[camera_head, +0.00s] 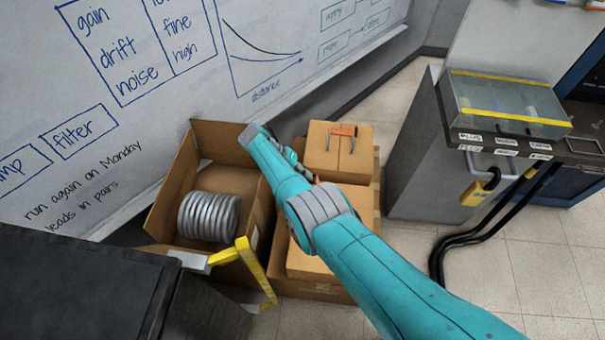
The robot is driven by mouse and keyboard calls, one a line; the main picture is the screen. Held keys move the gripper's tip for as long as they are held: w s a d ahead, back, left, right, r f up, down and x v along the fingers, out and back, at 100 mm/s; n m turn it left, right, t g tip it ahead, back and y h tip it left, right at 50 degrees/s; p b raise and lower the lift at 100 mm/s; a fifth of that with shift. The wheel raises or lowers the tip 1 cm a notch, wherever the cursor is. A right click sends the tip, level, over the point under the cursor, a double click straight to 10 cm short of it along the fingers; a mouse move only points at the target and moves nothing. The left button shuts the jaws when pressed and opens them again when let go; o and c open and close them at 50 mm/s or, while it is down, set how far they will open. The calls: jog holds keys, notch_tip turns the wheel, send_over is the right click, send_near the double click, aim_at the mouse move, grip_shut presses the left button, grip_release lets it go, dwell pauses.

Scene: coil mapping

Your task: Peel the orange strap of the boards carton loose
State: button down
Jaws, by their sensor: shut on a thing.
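Brown cartons stand stacked on the floor in the middle of the view. The top carton (320,157) is closed and has an orange band (343,131) with two dark strips on its lid. My teal arm reaches in from the lower right and bends in front of the stack. My gripper (309,177) is mostly hidden behind the arm, low against the top carton's left side. A small orange bit (317,180) shows at its tip, so it seems shut on the orange strap. How far the strap is loose is hidden, and no carton's name is readable.
An open carton (174,190) with a grey coil (208,216) stands left of the stack. A yellow bent bar (256,268) juts out before it. A whiteboard wall rises behind. A grey cabinet (412,160) with a clear case (510,103) stands right; black cables (470,238) run down to the floor.

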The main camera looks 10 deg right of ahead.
jog(key=shift+s+d+f, duration=0.15)
jog(key=shift+s+f, duration=0.05)
jog(key=shift+f, duration=0.2)
jog(key=shift+s+d+f, duration=0.15)
jog(key=shift+s+f, duration=0.05)
jog(key=shift+f, duration=0.2)
jog(key=c, duration=1.3)
grip_release()
jog(key=shift+o, duration=0.5)
jog(key=shift+w+d, duration=0.1)
jog(key=shift+d, duration=0.05)
